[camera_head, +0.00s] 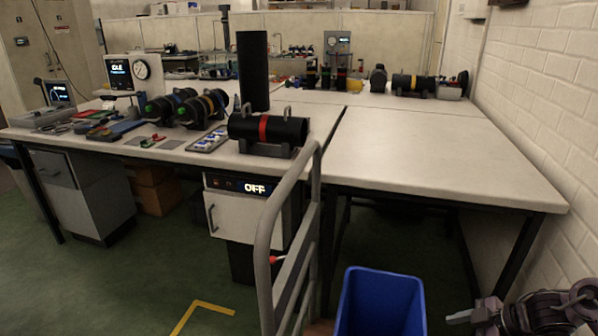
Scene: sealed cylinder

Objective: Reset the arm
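Part of a mechanical arm, apparently my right arm with its gripper (530,312), shows at the bottom right corner and is cut off by the frame edges. Its fingers cannot be made out clearly, and nothing is seen held in it. It is low, apart from the table and right of the blue bin. My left gripper is not in view. A black cylinder with a red band (268,129) lies on a cradle at the front of the left table. A tall black cylinder (253,71) stands upright behind it.
The right table (440,155) has a wide bare top. Black cylinders with coloured bands (187,107) lie on the left table. A grey metal rail (285,235) and a blue bin (381,302) stand in front. A white brick wall (545,110) closes the right side.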

